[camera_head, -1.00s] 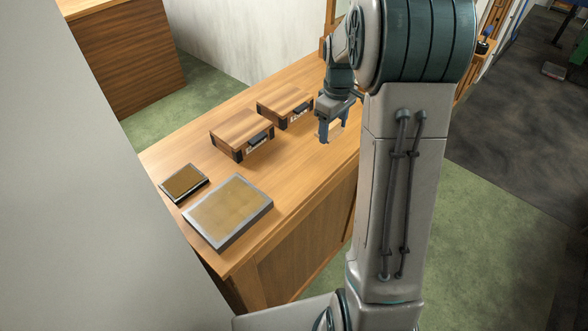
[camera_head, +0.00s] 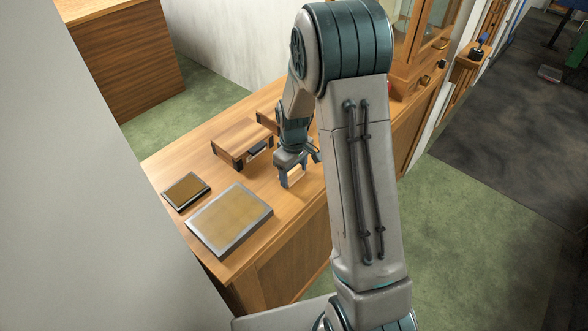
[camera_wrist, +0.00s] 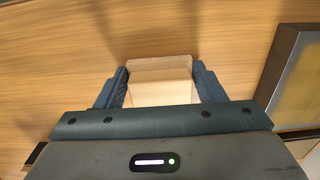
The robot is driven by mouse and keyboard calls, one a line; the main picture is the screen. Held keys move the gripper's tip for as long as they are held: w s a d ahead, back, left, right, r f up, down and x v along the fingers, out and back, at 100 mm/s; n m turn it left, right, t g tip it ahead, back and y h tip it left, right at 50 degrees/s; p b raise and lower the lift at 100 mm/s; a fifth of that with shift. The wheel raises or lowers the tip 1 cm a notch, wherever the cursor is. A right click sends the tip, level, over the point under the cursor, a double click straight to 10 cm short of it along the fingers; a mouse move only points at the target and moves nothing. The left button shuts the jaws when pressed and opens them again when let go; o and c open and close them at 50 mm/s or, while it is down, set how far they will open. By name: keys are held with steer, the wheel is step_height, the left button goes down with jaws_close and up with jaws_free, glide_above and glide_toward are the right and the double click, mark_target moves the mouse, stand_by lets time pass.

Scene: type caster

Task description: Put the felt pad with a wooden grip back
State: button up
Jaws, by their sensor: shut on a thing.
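My gripper (camera_head: 291,179) is above the wooden bench, to the right of the large framed tan panel and apart from it. It is shut on a pale wooden block, which I take to be the grip of the felt pad (camera_head: 295,174). In the wrist view the pale block (camera_wrist: 160,92) sits between the two blue fingers of my gripper (camera_wrist: 161,88). Any felt on it is hidden or too small to tell.
A large grey-framed tan panel (camera_head: 230,218) and a smaller dark-framed one (camera_head: 186,190) lie on the bench (camera_head: 185,157). A wooden box with dark corners (camera_head: 239,138) stands behind; a second box (camera_head: 266,118) is partly hidden by my arm. A wooden cabinet (camera_head: 424,45) stands right.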

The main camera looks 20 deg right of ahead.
mark_target(294, 170)
steer(key=shift+f+b, duration=0.2)
steer(key=shift+b, duration=0.1)
steer(key=o, duration=1)
steer(key=shift+r, duration=0.1)
steer(key=shift+o, duration=0.2)
steer(key=shift+r, duration=0.1)
step_height(294, 170, up, 11)
steer(key=s+r+m+t, duration=0.1)
steer(key=s+r+m, duration=0.2)
steer(key=s, duration=0.8)
steer(key=s+r+m+t, duration=0.2)
steer(key=s+r, duration=0.4)
steer(key=s, duration=0.5)
steer(key=shift+s+a+m+b, duration=0.25)
steer(key=shift+m+b, duration=0.15)
steer(key=shift+m, duration=0.5)
steer(key=shift+r, duration=0.1)
